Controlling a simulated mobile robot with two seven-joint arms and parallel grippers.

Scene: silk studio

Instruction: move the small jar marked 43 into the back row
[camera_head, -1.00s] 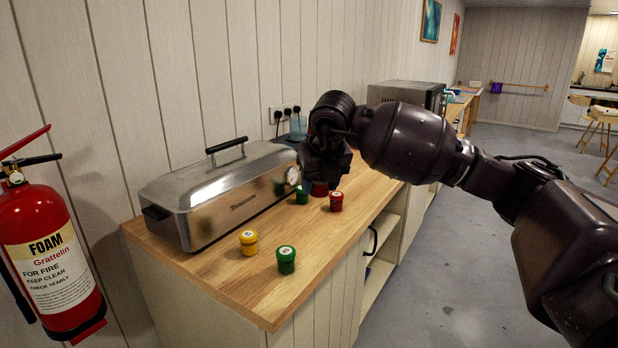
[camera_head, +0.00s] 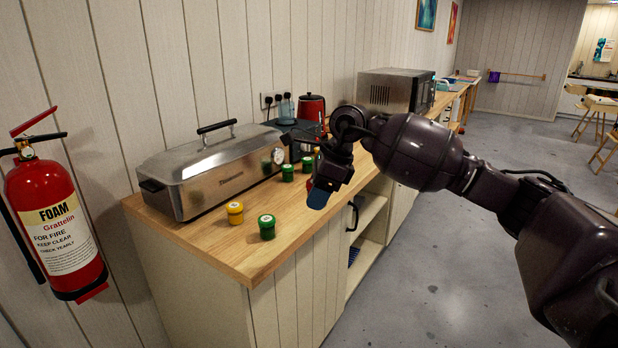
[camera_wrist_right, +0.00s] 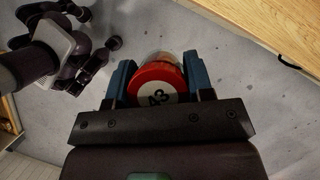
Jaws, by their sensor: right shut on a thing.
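In the head view the right gripper (camera_head: 322,192) hangs by the counter's front edge and mostly hides the jar. A yellow jar (camera_head: 235,213) and a green jar (camera_head: 267,228) stand at the counter's near end. More green jars (camera_head: 287,173) stand farther back near the steel cooker. My left gripper is not in view.
The steel cooker (camera_head: 210,178) takes up the counter's wall side. A red kettle (camera_head: 311,107) and a microwave (camera_head: 395,91) stand farther along. The wooden counter (camera_head: 215,243) has bare room near its front edge. A fire extinguisher (camera_head: 55,220) hangs at left.

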